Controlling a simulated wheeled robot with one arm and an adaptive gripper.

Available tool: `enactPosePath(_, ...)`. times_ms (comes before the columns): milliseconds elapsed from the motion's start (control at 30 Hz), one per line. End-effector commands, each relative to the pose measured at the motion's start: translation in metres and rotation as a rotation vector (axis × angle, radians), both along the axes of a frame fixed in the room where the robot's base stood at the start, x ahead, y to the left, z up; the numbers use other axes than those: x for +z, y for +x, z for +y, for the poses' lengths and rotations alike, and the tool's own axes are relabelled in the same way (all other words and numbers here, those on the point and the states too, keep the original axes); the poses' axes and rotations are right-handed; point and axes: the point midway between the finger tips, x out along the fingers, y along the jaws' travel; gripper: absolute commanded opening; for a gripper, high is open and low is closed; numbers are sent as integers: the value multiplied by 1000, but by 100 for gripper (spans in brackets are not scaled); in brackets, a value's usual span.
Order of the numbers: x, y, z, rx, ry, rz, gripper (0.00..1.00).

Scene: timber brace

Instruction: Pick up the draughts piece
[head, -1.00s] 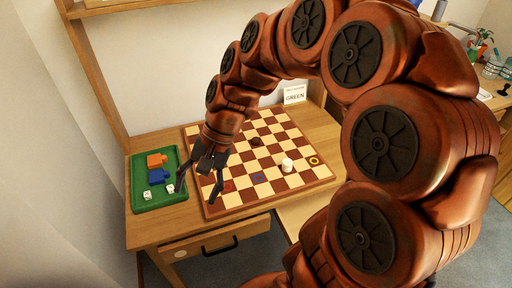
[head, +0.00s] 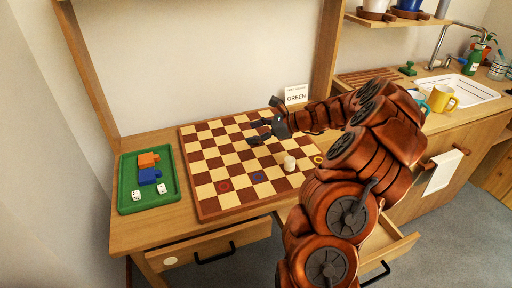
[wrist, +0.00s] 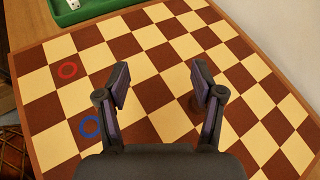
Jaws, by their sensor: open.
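My gripper (head: 256,131) is open and empty above the checkered board (head: 210,204). In the wrist view my gripper (wrist: 160,72) has its fingers well apart, with bare squares between them. A small round brown shape (wrist: 193,103), perhaps a dark draughts piece, shows partly behind the right finger; I cannot make it out clearly. In the head view that area is covered by my gripper. A white upright cylindrical piece (head: 290,163) stands on the board, in front and to the right of my gripper; it is not seen in the wrist view.
Red (head: 224,185), blue (head: 258,176) and yellow (head: 318,160) rings mark squares. A green tray (head: 128,192) with blocks and dice lies left of the board. A card reading GREEN (head: 296,94) stands behind. A drawer (head: 392,246) is open at the right front.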

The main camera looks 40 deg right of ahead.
Motion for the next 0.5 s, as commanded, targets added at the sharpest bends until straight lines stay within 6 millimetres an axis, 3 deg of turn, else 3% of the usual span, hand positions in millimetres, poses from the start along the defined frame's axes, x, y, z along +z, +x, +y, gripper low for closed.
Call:
enactPosePath(33, -19, -1, -22, -60, 33, 12, 67)
enactPosePath(200, -45, -6, -70, -197, 110, 40, 67)
enactPosePath(333, -54, -9, -87, -245, 137, 50, 67)
enactPosePath(500, -60, 1, -84, -253, 142, 50, 67)
